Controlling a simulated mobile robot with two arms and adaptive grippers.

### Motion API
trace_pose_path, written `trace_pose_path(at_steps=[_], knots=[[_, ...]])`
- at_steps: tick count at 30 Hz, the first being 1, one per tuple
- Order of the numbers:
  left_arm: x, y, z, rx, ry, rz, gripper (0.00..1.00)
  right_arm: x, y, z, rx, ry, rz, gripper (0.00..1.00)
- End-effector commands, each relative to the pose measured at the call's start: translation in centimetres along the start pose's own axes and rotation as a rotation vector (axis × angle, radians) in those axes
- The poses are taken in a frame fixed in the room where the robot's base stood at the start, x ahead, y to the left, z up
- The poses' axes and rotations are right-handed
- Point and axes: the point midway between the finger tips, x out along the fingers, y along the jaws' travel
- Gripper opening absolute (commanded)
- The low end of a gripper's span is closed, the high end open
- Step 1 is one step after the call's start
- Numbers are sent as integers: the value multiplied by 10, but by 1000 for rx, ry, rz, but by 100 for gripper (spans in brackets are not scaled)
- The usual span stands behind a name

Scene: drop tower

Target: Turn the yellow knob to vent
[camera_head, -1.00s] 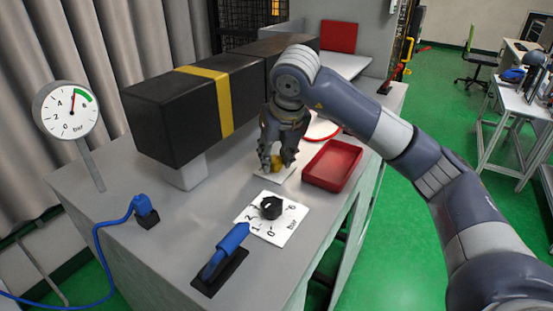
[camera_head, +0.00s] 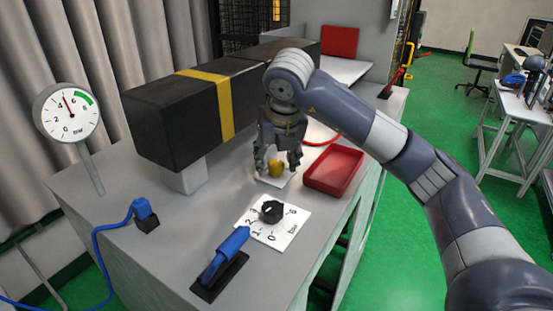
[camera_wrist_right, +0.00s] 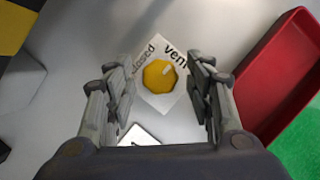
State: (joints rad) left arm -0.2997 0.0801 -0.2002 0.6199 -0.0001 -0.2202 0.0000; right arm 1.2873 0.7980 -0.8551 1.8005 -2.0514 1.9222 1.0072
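The yellow knob (camera_head: 276,170) sits on a small white plate on the grey bench top; the right wrist view shows it too (camera_wrist_right: 160,76). The plate (camera_wrist_right: 166,103) reads "closed" on the left and "vent" on the right. The knob's pale mark points up and right, toward "vent". My right gripper (camera_head: 278,166) is open, pointing down above the knob, its fingers apart on both sides and not touching it (camera_wrist_right: 160,92). The gauge (camera_head: 67,112) shows its red needle between 4 and 6. My left gripper is not in view.
A red tray (camera_head: 334,168) stands right of the knob. A black dial (camera_head: 271,211) on a white scale plate and a blue-handled lever (camera_head: 226,254) are nearer the front. A large black block with a yellow band (camera_head: 218,104) is on the left.

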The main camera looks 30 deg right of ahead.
Motion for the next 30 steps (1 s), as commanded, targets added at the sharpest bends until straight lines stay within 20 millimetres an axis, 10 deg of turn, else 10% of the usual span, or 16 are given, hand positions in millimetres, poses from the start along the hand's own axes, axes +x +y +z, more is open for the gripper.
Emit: trace_pose_path(at_steps=[11,30], knots=[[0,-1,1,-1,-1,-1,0,-7,0,0,-1,-2,1,51],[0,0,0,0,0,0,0,-106,0,1,-1,-4,0,51]])
